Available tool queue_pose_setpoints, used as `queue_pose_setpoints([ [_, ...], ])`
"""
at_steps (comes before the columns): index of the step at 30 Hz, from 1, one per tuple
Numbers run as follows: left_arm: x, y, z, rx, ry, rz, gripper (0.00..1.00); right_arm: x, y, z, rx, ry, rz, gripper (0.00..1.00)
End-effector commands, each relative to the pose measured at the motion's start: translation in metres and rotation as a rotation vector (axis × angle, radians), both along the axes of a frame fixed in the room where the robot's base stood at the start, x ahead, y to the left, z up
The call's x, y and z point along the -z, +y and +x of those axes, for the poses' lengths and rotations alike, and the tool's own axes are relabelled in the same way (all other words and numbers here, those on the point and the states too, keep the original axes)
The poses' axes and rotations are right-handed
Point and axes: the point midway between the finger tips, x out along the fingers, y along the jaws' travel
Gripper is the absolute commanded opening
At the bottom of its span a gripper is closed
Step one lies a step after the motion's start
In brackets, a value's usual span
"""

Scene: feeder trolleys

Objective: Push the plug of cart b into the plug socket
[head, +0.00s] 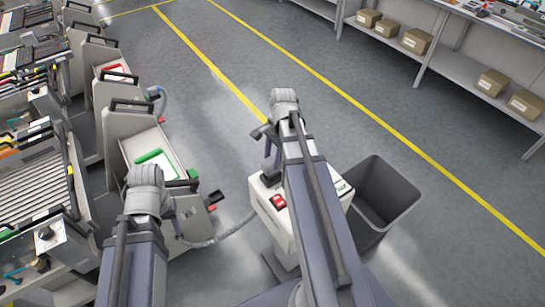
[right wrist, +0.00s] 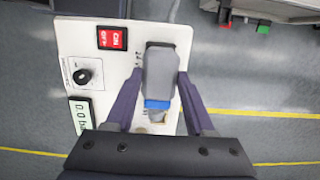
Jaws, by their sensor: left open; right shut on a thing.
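The grey plug (right wrist: 160,72) with a blue band is between the two fingers of my right gripper (right wrist: 158,100), which is shut on it. It is over the right side of the white panel (right wrist: 83,48). The plug socket is hidden under the plug; I cannot tell how deep the plug sits. In the head view my right gripper (head: 267,145) is above the white box (head: 272,215). A grey hose (head: 228,234) runs from the near cart (head: 178,158) to the box. My left gripper (head: 168,208) is open beside this cart, largely hidden by its wrist.
The panel has a red switch (right wrist: 112,37), a black dial (right wrist: 83,73) and a counter. A dark bin (head: 385,195) stands right of the box. More carts (head: 100,60) line the left. Shelves with cardboard boxes (head: 416,41) stand at upper right. The floor between is clear.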

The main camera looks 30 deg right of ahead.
Motion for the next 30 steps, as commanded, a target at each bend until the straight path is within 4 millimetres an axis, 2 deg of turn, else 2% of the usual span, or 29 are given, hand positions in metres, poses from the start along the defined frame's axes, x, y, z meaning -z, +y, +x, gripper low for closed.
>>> queue_pose_setpoints([
  [30, 0.014, 0.0, 0.0, 0.0, 0.0, 0.0, 0.5, 0.014, 0.0, 0.0, 0.0, 0.0, 0.0, 0.0],
])
